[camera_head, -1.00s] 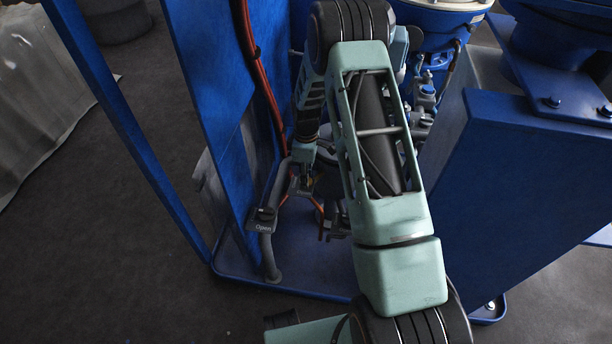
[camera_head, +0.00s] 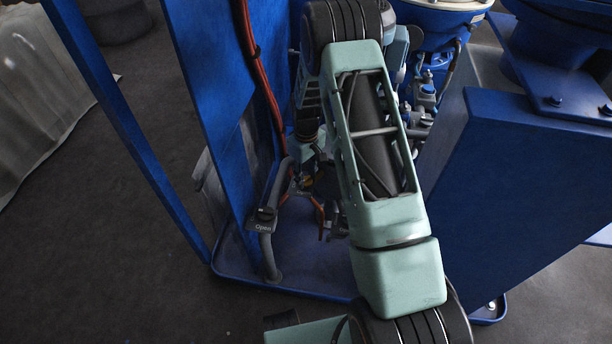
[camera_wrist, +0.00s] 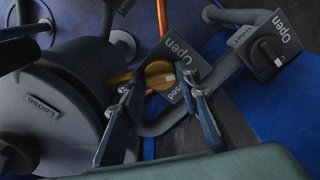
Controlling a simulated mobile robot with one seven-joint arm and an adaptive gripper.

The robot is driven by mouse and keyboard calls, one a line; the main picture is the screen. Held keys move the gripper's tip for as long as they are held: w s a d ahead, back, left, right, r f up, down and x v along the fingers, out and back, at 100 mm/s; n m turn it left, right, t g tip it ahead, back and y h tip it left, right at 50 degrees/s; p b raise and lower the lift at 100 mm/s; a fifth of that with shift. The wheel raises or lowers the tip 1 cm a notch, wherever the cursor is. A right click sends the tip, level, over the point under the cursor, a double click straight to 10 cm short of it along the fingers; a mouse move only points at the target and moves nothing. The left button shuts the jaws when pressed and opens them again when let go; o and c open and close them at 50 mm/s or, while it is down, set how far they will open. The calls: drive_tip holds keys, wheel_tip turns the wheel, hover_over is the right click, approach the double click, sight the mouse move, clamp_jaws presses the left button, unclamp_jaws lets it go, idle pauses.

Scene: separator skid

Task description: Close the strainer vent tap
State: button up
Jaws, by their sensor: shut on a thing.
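In the wrist view a yellow-orange tap knob (camera_wrist: 158,74) with a small white mark sits on a dark square plate (camera_wrist: 178,60). The plate reads "Open" on one side and, partly covered, what looks like "Closed" on another. My gripper (camera_wrist: 158,86) has one finger on each side of this knob and is shut on it. Exact finger contact is hard to make out. No label naming the strainer vent is readable. In the head view my own arm hides most of the gripper and the knob.
A second tap with a black knob (camera_wrist: 268,55) and an "Open" plate stands to the right on grey pipe; it also shows in the head view (camera_head: 266,213). A large grey round body (camera_wrist: 50,115) marked "Loose" is at left. Blue panels (camera_head: 540,180) flank my arm.

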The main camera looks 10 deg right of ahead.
sight(306, 178)
drive_tip(key=m, duration=0.5)
drive_tip(key=shift+m, duration=0.3)
drive_tip(key=m, duration=0.5)
drive_tip(key=shift+m, duration=0.3)
drive_tip(key=o, duration=1.2)
drive_tip(key=shift+c, duration=0.2)
wheel_tip(306, 178, up, 12)
drive_tip(key=shift+r, duration=0.1)
